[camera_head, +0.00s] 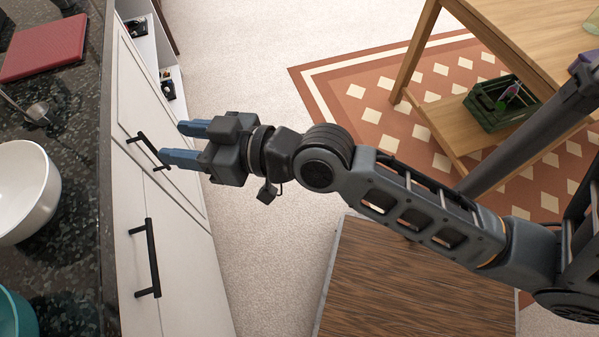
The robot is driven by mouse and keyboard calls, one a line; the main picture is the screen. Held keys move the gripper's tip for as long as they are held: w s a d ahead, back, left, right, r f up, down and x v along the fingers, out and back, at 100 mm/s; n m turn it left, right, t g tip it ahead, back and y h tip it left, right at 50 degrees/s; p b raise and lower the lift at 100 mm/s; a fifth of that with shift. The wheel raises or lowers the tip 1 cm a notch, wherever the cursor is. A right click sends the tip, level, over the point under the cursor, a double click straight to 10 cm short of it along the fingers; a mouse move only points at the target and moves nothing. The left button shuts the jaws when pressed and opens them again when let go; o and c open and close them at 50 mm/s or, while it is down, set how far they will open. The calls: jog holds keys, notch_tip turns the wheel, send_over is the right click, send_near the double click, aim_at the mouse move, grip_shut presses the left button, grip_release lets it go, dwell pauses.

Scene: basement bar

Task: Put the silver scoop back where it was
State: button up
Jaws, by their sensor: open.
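A silver scoop (38,112) lies on the dark speckled counter (72,190) at the left, between the red board and the white bowl. Its thin handle runs up and left, out of the picture. My gripper (172,143) is open and empty, its two blue fingers pointing left. In the picture it lies over the white cabinet fronts, to the right of the scoop and apart from it.
A white bowl (25,190), a teal bowl (14,318) and a red board (45,46) are on the counter. Black handles (148,258) stick out from the cabinets. A wooden table (540,30) with a green crate (490,118) on its shelf stands at the right. Pale floor (240,60) is clear.

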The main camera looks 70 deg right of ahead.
jog(key=s+a+g, duration=0.1)
jog(key=s, duration=2.3)
jog(key=shift+a+r+n+h, duration=0.2)
jog(key=shift+a+n+h, duration=0.1)
jog(key=shift+a+n, duration=0.1)
